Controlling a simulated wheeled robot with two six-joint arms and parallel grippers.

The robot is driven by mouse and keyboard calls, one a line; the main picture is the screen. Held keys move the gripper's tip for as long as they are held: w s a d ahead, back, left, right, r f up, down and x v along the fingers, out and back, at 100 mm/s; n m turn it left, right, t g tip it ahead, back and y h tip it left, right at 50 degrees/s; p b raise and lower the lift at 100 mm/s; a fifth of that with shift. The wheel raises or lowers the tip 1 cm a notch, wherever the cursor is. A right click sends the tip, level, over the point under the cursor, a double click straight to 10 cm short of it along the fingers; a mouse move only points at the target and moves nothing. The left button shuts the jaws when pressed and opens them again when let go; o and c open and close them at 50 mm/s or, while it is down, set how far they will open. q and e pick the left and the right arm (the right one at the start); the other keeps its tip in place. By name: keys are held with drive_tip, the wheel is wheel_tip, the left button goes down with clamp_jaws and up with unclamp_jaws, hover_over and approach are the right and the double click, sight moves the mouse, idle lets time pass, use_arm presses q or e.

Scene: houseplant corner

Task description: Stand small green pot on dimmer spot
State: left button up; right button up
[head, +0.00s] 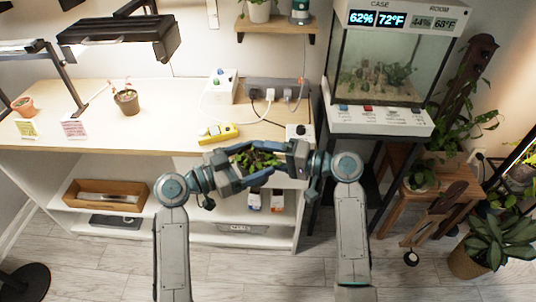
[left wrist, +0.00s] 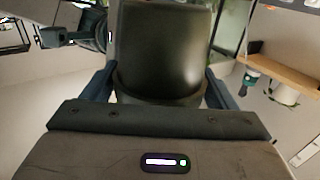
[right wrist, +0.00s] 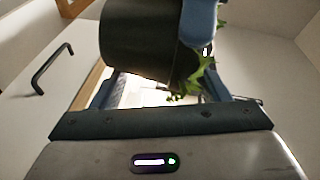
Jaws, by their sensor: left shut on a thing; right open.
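The small green pot shows in the head view mostly as its leafy plant (head: 256,158), held in the air in front of the bench. My left gripper (head: 243,168) is shut on the pot. In the left wrist view the dark green pot (left wrist: 165,45) fills the space between its fingers. My right gripper (head: 274,160) is open, facing the pot from the right. In the right wrist view the pot wall (right wrist: 145,45) is close in front of its fingers, with leaves to the right. I cannot tell whether they touch. The dimmer spot is not clearly identifiable.
The bench top (head: 165,120) has free room in its middle. A brown pot (head: 127,104), a terracotta pot (head: 24,107), a yellow card (head: 27,129) and a pink card (head: 74,129) are at left under lamps (head: 120,30). A power strip (head: 265,92) and terrarium (head: 380,70) are right.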

drive_tip(key=c, duration=1.3)
use_arm(q)
drive_tip(key=o, duration=1)
use_arm(e)
clamp_jaws()
use_arm(q)
drive_tip(key=shift+o, duration=0.2)
drive_tip(key=shift+a, duration=0.1)
